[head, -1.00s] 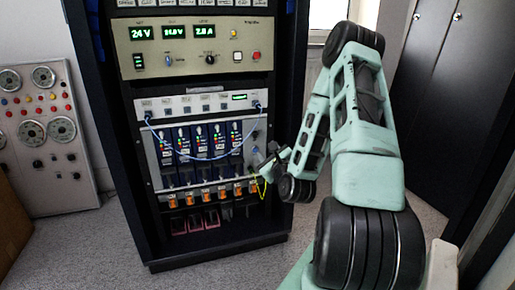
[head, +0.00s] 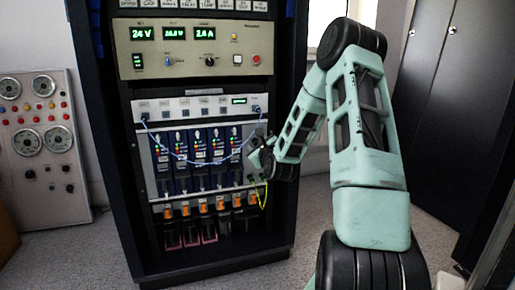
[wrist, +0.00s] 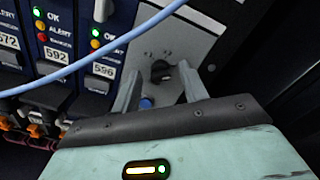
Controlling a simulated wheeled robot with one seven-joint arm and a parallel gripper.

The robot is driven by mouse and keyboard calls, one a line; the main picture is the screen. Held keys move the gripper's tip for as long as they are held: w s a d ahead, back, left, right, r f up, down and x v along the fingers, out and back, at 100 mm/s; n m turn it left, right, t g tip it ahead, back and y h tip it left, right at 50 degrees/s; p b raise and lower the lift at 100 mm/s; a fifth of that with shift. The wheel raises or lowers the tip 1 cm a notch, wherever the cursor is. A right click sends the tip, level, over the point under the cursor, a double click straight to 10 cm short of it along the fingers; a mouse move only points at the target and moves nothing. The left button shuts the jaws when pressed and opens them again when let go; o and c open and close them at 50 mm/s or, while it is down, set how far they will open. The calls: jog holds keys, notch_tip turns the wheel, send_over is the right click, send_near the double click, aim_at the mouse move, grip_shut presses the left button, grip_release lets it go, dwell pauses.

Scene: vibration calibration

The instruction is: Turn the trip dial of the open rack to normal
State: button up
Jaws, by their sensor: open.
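The open rack (head: 115,240) stands in the middle of the head view with its front panels exposed. In the wrist view, a small black dial (wrist: 161,70) sits on a grey panel (wrist: 185,40) to the right of the card modules. My gripper (wrist: 157,78) is open, with one finger on each side of the dial; I cannot tell whether either touches it. A blue button (wrist: 146,103) shows just below the dial. In the head view my gripper (head: 258,156) is at the right end of the card row and hides the dial. The dial's markings are too small to read.
A blue cable (wrist: 100,55) loops across the card modules (wrist: 50,30), close to my gripper. A yellow-green wire (head: 265,195) hangs below the gripper. A gauge panel (head: 35,190) stands at left and dark cabinets (head: 435,110) at right.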

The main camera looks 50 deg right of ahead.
jog(key=shift+w, duration=0.1)
grip_shut()
